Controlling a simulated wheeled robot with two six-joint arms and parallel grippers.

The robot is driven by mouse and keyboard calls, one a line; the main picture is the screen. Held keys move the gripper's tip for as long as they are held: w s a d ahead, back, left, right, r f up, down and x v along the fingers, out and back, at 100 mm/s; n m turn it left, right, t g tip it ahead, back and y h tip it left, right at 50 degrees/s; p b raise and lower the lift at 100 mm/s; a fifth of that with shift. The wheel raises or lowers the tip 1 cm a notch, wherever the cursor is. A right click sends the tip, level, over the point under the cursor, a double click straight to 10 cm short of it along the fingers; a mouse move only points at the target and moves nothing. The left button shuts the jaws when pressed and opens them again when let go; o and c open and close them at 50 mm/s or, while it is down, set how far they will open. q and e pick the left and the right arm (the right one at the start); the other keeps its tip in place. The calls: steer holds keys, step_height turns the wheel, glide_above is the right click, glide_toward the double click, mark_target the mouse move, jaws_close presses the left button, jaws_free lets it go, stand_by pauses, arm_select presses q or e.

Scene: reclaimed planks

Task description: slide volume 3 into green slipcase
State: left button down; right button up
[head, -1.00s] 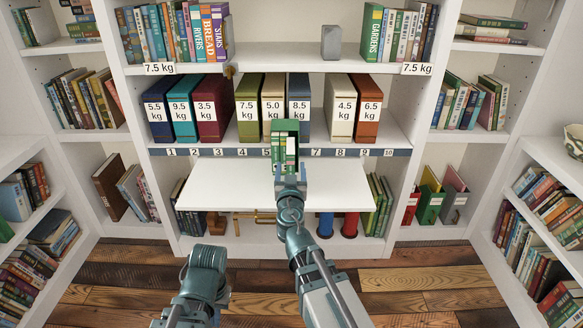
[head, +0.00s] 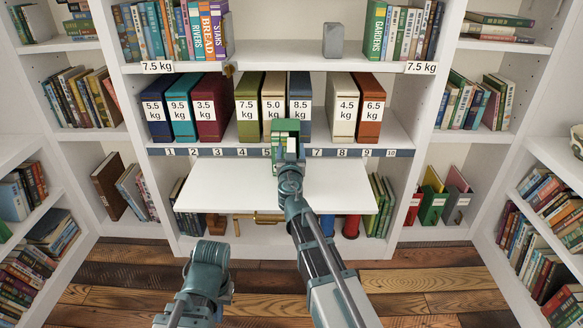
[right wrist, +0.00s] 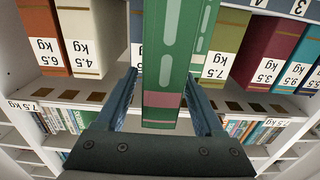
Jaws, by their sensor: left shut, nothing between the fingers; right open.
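The green slipcase (head: 279,131) stands at the shelf's front, near the middle of the number strip. My right gripper (right wrist: 163,75) is open, with one finger on each side of this volume and visible gaps. In the head view the right gripper (head: 288,152) covers much of the case. My left gripper (head: 208,254) is shut and empty, low in front of the shelves.
Weight-labelled cases stand behind, including the 5.0 kg (head: 273,88) and 4.5 kg (head: 342,105) ones. A white board (head: 235,190) juts out below the number strip (head: 345,153). A grey block (head: 333,42) sits above. The board's left part is clear.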

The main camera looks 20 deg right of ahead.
steer(key=shift+w, duration=0.1)
jaws_close()
stand_by(0.3)
stand_by(1.0)
